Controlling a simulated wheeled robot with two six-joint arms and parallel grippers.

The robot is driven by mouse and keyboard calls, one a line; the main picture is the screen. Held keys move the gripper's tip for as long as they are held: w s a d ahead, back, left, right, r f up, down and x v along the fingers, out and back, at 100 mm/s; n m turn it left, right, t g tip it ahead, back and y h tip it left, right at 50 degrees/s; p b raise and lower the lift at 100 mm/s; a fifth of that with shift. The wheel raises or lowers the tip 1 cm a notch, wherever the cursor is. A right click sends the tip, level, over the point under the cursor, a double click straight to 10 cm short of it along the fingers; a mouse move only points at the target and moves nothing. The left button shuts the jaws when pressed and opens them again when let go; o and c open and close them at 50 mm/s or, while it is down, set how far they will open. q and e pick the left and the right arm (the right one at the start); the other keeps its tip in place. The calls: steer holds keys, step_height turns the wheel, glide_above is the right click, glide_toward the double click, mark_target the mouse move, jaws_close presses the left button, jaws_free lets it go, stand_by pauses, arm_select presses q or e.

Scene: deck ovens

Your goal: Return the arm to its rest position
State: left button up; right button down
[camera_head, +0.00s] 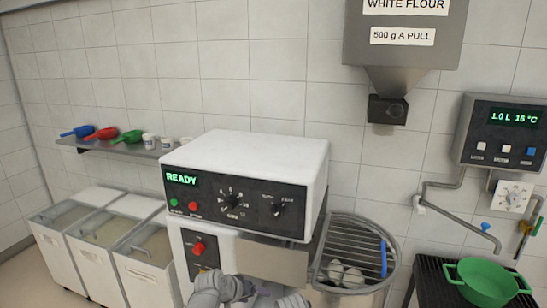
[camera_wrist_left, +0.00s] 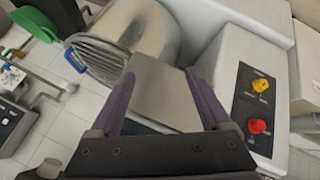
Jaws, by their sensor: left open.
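My left gripper (camera_wrist_left: 160,92) is open, its two purple fingers apart in the left wrist view. A plain grey metal panel of the mixer (camera_wrist_left: 165,95) shows between and beyond the fingers, and I see nothing gripped. In the head view my left arm's grey wrist (camera_head: 222,288) is at the bottom edge, in front of the white mixer (camera_head: 255,155). The fingers are mostly cut off there. The mixer display reads READY. My right gripper is not in view.
The mixer's bowl with wire guard (camera_head: 360,250) is right of the head, with pale rounded items inside. A green bowl (camera_head: 485,283) stands far right. Flour bins (camera_head: 100,250) stand left under a scoop shelf (camera_head: 115,148). A flour hopper (camera_head: 405,50) hangs above.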

arm_select(q)
steer(key=s+a+f+g+y, duration=0.5)
steer(key=s+a, duration=0.5)
steer(key=s, duration=0.2)
steer(key=s+d+m+g+y, duration=0.1)
steer(key=s+d+m, duration=0.3)
steer(key=d, duration=0.6)
steer(key=s, duration=0.2)
steer(key=shift+s+m+g, duration=0.3)
steer(key=shift+g, duration=0.1)
stand_by(0.7)
